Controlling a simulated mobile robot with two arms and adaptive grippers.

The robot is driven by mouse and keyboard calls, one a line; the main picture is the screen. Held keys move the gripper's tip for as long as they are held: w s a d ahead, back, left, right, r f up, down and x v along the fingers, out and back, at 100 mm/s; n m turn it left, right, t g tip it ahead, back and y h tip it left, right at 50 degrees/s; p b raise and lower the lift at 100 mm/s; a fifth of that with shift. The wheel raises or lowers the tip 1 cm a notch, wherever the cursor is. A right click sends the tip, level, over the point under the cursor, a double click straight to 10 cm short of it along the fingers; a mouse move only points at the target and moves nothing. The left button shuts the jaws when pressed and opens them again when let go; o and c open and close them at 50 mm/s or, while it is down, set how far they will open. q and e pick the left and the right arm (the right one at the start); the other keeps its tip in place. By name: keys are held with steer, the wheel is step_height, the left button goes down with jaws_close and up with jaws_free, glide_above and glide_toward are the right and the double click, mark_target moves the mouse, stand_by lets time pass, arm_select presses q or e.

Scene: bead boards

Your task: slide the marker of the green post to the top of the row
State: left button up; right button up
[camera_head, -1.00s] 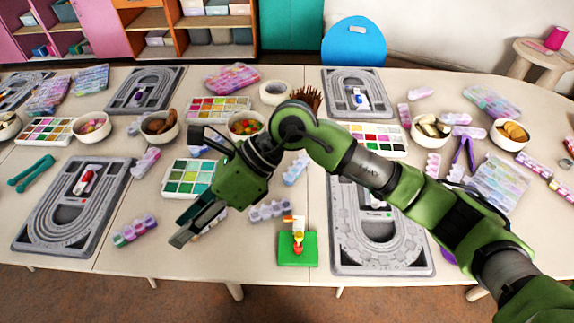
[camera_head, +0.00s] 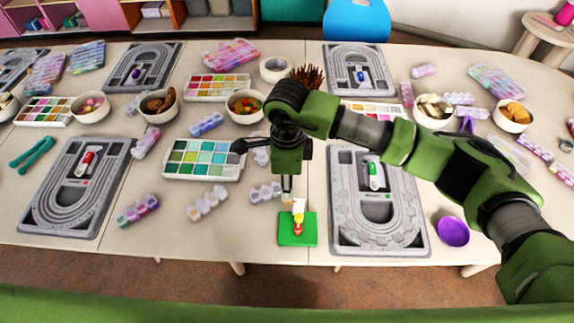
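A white slider marked with green (camera_head: 375,174) sits in the middle of the grey bead board (camera_head: 340,225) at the front right. A green square base (camera_head: 284,236) carries a small upright red and yellow piece (camera_head: 298,222) with a white part near its top, at the table's front edge. My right gripper (camera_head: 287,190) points down just above and left of that piece. Its fingers overlap, so I cannot tell how far apart they are or whether they touch the piece. My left gripper is not in view.
A teal bead palette (camera_head: 202,172) lies left of my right gripper. A purple bowl (camera_head: 453,231) stands right of the front right board.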

mark_target(295, 200)
steer(key=shift+f+p, duration=0.55)
steer(key=shift+f, duration=2.25)
jaws_close()
steer(key=shift+f+b, duration=2.3)
steer(key=shift+b, duration=0.05)
steer(key=shift+f, duration=0.15)
jaws_free()
